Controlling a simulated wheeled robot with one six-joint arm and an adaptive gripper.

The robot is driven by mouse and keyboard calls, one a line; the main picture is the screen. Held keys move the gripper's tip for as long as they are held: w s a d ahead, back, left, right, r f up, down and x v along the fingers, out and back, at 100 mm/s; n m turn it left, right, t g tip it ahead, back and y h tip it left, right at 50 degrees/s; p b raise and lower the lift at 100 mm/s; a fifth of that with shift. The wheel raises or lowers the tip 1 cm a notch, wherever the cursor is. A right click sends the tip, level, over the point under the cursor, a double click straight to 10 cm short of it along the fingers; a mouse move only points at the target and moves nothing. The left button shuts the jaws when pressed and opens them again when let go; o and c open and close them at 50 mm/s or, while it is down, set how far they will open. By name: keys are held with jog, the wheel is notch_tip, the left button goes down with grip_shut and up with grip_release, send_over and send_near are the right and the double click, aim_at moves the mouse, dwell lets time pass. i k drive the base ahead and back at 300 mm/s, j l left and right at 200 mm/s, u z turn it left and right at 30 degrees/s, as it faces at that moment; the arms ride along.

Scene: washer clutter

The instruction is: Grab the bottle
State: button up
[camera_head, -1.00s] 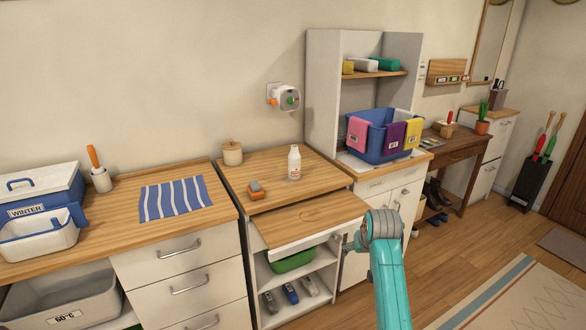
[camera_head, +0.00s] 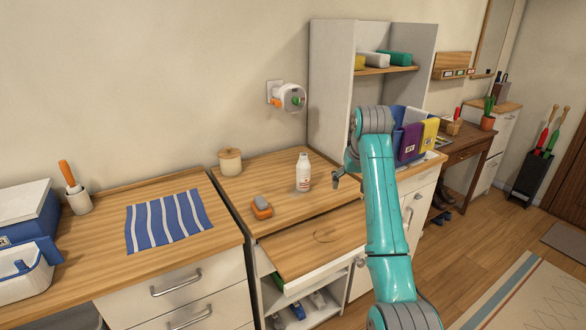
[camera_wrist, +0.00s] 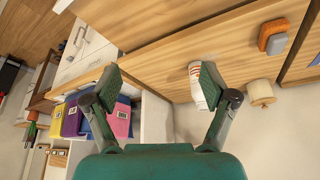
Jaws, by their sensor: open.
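The white bottle (camera_head: 303,172) stands upright on the wooden counter, left of my arm in the head view. In the wrist view the bottle (camera_wrist: 196,87) shows partly behind one finger, which hides part of it. My gripper (camera_head: 345,182) is at the right of the bottle, above the counter, and looks apart from it. In the wrist view my gripper (camera_wrist: 160,82) has its two fingers spread wide with nothing between them. The bottle lies toward the right finger there, not centred.
An orange and grey brush-like block (camera_head: 262,208) and a lidded jar (camera_head: 230,161) stand on the same counter. A pulled-out board (camera_head: 310,252) juts in front. A tall white shelf unit (camera_head: 333,90) and a blue bin with cloths (camera_head: 400,116) stand to the right.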

aim_at(303, 166)
jog(key=i+j, duration=0.3)
jog(key=i, duration=0.15)
jog(key=i+j, duration=0.3)
jog(key=i, duration=0.2)
